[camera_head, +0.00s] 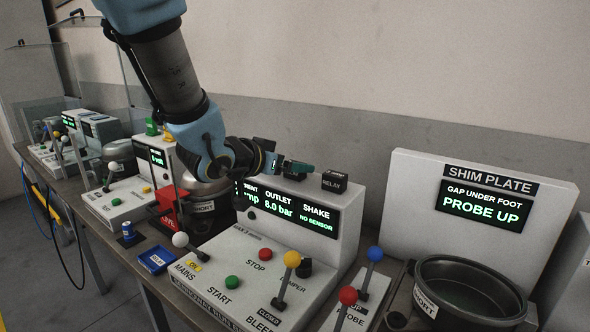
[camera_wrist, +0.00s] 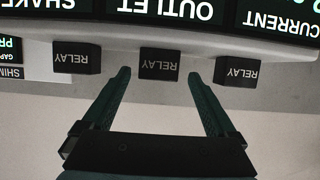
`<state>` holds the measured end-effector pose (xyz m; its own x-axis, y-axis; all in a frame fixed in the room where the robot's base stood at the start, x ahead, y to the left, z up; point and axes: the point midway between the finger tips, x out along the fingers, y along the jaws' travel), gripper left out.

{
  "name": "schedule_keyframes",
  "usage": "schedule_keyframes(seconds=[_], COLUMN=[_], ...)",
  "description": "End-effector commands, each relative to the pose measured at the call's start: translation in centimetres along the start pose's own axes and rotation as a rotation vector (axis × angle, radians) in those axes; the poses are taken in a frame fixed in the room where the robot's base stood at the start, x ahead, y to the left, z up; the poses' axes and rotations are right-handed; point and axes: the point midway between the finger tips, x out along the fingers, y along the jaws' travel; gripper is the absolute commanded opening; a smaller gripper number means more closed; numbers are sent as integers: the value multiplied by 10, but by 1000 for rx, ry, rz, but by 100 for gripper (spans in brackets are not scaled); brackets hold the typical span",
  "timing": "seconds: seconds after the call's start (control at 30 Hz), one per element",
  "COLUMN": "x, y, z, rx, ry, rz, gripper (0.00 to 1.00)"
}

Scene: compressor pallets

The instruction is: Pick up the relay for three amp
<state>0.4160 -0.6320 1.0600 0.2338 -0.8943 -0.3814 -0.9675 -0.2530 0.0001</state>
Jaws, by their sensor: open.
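Three small black blocks labelled RELAY stand in a row on top of the console. In the wrist view, which is upside down, they are a left relay (camera_wrist: 76,58), a middle relay (camera_wrist: 160,64) and a right relay (camera_wrist: 236,72). No amp rating is legible there. My gripper (camera_wrist: 159,76) is open and empty, its two fingers pointing at the middle relay, one toward each side of it. The head view shows my gripper (camera_head: 302,167) above the console, beside the rightmost relay (camera_head: 334,182), whose small upper line is too small to read.
The console display (camera_head: 290,209) reads OUTLET 8.0 bar and SHAKE NO SENSOR. Levers with yellow (camera_head: 292,259), red (camera_head: 348,295) and blue (camera_head: 375,254) balls rise in front. A shim plate panel (camera_head: 480,205) and a pot (camera_head: 470,285) stand at the right. A wall is behind.

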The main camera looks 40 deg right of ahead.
Motion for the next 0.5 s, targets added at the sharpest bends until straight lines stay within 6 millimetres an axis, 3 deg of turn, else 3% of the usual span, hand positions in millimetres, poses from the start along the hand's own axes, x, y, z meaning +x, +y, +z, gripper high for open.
schedule_keyframes(seconds=[0.3, 0.5], x=[36, 49], y=[3, 2], z=[-4, -3], rx=[1, 0], ry=[-3, -2], rz=[0, -1], gripper=[92, 92])
